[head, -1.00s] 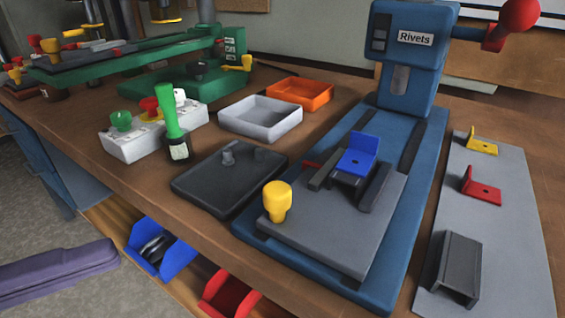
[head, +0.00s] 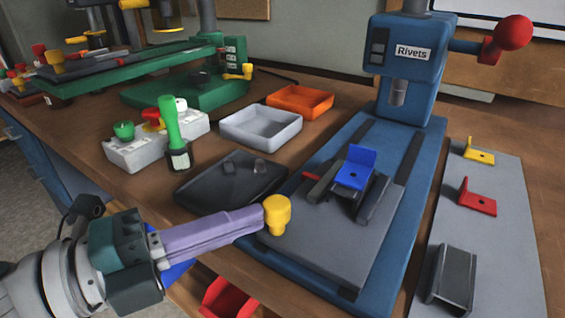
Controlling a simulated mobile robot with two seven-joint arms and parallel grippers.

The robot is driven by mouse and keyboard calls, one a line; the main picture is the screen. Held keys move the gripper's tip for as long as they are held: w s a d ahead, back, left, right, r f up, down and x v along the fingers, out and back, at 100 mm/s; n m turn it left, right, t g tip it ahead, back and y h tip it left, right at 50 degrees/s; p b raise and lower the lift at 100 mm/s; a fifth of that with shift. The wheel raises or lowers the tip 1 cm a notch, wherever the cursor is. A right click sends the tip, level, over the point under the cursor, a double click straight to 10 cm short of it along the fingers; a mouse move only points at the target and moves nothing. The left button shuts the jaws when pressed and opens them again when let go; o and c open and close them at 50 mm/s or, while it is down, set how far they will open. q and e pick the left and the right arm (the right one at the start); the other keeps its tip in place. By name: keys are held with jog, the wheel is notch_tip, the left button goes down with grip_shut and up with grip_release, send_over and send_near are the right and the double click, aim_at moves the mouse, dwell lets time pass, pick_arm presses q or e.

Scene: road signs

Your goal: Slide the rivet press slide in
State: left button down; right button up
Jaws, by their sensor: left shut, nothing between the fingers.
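The blue rivet press (head: 405,70), labelled "Rivets", stands on the workbench with a red-balled lever on its right. Its grey slide (head: 325,262) lies on the blue base (head: 409,210), out in front of the press head. A blue bracket (head: 356,170) sits in the fixture on the slide. A yellow knob (head: 277,214) stands at the slide's front left corner. My left gripper (head: 260,216), with purple fingers, is shut and empty. Its tips are right beside the knob's left side; I cannot tell whether they touch. My right gripper is not in view.
A dark tray (head: 215,190), a grey tray (head: 262,127) and an orange tray (head: 301,100) lie left of the press. A grey plate (head: 500,250) with brackets lies right.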

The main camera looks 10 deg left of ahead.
pick_arm(q)
jog(key=shift+w+d, duration=0.15)
jog(key=shift+w, duration=0.3)
jog(key=w+d+b, duration=0.2)
jog(key=w+b, duration=0.1)
jog(key=w, duration=0.2)
jog(key=w+d+b, duration=0.2)
jog(key=w+b, duration=0.1)
jog(key=w, duration=0.3)
jog(key=w+d+b, duration=0.2)
jog(key=w+b, duration=0.1)
jog(key=w, duration=0.3)
jog(key=shift+d+f+b, duration=0.1)
jog(key=shift+f+b, duration=0.05)
jog(key=shift+b, duration=0.2)
jog(key=shift+w+d, duration=0.1)
jog(key=shift+w, duration=0.25)
